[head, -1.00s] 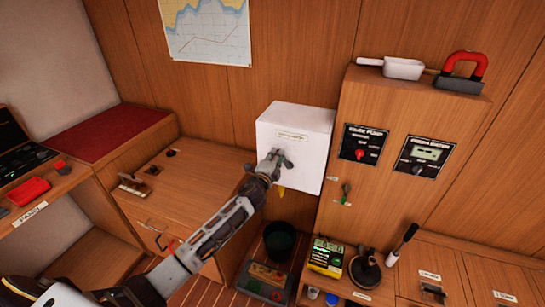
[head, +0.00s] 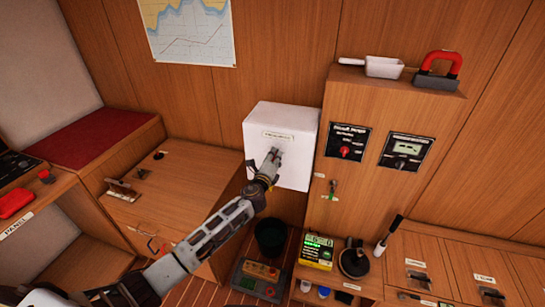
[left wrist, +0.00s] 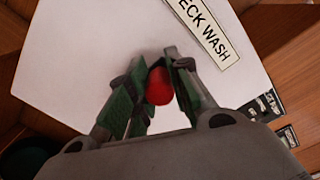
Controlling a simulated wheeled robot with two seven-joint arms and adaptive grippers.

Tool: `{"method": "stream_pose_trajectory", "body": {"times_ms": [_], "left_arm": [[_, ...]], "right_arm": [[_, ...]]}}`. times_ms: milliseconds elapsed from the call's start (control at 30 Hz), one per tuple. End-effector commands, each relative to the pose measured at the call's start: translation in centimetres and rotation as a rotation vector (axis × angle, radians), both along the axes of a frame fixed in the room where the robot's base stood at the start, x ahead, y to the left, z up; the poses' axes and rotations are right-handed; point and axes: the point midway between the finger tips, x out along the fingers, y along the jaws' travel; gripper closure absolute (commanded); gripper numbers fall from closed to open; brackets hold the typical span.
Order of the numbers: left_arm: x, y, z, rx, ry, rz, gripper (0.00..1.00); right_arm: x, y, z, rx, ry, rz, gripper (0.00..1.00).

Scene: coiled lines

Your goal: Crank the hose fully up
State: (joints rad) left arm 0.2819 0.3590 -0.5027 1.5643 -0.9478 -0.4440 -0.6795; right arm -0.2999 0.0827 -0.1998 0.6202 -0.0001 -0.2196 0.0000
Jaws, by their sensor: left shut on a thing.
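A white box (head: 292,128) with a label stands against the wood wall. In the left wrist view the box front (left wrist: 90,50) fills much of the picture and its label (left wrist: 208,32) ends in "ECK WASH". My left gripper (head: 272,160) is at the front of the box. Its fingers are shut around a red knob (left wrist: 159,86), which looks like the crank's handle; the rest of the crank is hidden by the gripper. I see no hose in either view now. My right gripper is not in view.
A dark bucket (head: 270,238) and a toolbox (head: 257,280) stand below the box. A tall wood cabinet (head: 345,215) with two panels stands close on the right. A wooden counter (head: 185,190) is on the left, under my arm.

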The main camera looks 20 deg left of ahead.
Motion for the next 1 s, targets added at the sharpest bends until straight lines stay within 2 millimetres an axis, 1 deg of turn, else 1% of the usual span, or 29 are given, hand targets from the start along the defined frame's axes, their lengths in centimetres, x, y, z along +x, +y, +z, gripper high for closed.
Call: {"method": "stream_pose_trajectory", "body": {"times_ms": [33, 233, 267, 433, 667, 767, 1000], "left_arm": [[0.0, -0.3, 0.3, -0.002, -0.004, -0.005, 1.00], [0.0, -0.3, 0.3, -0.003, -0.004, -0.005, 1.00], [0.0, -0.3, 0.3, -0.003, -0.004, -0.005, 0.77], [0.0, -0.2, 0.2, -0.003, -0.003, -0.004, 0.56], [0.0, -0.1, 0.0, -0.002, -0.001, -0.002, 0.56], [0.0, -0.1, 0.0, -0.002, 0.000, -0.001, 0.56], [-0.7, 0.0, -0.1, -0.002, 0.000, -0.002, 0.56]], "right_arm": [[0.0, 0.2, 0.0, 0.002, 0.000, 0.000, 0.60], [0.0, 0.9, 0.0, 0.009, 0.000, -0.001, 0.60], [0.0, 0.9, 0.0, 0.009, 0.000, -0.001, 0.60], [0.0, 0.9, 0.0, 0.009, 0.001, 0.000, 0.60], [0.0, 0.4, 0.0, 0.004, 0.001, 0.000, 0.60], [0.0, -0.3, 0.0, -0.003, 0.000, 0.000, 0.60], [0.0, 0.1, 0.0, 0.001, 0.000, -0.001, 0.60]]}}
